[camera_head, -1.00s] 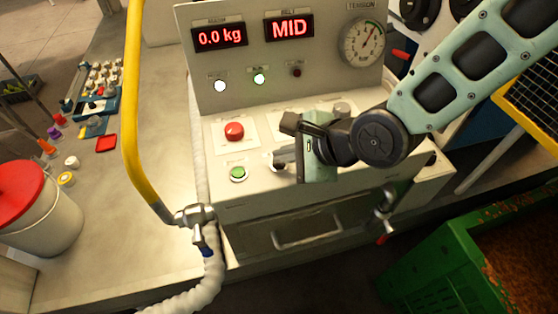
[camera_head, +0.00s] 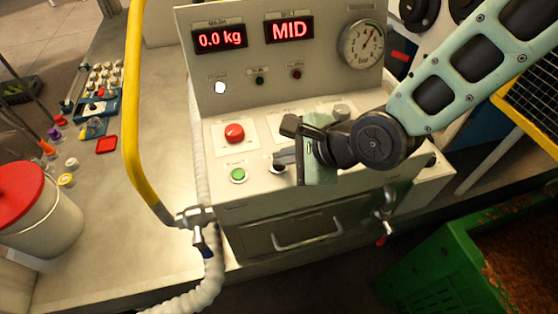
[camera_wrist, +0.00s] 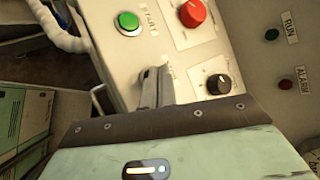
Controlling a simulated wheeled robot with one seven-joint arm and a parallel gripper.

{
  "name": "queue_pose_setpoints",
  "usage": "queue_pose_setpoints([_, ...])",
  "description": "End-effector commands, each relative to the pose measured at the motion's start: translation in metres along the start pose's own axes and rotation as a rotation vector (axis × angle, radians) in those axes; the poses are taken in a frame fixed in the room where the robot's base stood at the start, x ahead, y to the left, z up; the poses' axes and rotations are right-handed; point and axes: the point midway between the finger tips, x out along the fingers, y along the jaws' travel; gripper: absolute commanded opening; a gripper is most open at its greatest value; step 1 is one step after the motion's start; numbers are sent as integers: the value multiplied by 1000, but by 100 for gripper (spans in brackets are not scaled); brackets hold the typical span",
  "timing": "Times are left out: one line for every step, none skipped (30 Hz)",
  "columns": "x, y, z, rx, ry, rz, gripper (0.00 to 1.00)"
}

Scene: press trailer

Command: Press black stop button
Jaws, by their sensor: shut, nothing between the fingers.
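The black stop button (camera_head: 277,170) sits on the sloped control panel (camera_head: 215,185), just right of the green button (camera_head: 238,175). My gripper (camera_head: 282,158) is shut and empty, with its fingertips at the black button and partly covering it. They look in contact, but the exact touch is hidden. The RUN lamp (camera_head: 260,82) is dark.
A red mushroom button (camera_head: 234,133) stands above the green one. A black knob (camera_wrist: 217,85) is close to my fingers in the wrist view. A yellow rail (camera_head: 134,110) with a white hose (camera_head: 205,285) is at the left. A green bin (camera_head: 440,275) stands at the lower right.

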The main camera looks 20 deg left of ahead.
Motion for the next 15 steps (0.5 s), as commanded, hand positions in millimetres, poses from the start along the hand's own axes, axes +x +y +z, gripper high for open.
queue_pose_setpoints([-4,-3,2,1,0,0,0])
queue_pose_setpoints([-5,-4,3,1,1,0,0])
queue_pose_setpoints([-7,-5,4,2,1,0,0])
queue_pose_setpoints([-8,-6,5,2,1,0,0])
queue_pose_setpoints([-8,-6,5,2,1,0,0])
queue_pose_setpoints([-8,-6,6,2,0,0,0])
queue_pose_setpoints([-8,-6,6,1,0,0,0])
queue_pose_setpoints([-8,-6,5,1,0,0,0])
queue_pose_setpoints([-8,-6,5,1,0,0,0])
queue_pose_setpoints([-8,-6,5,1,0,0,0])
queue_pose_setpoints([-8,-6,5,1,0,0,0])
queue_pose_setpoints([-8,-6,5,0,0,0,0])
queue_pose_setpoints([-8,-6,5,0,0,0,0])
queue_pose_setpoints([-8,-6,5,0,0,0,0])
queue_pose_setpoints([-8,-6,6,0,0,0,0])
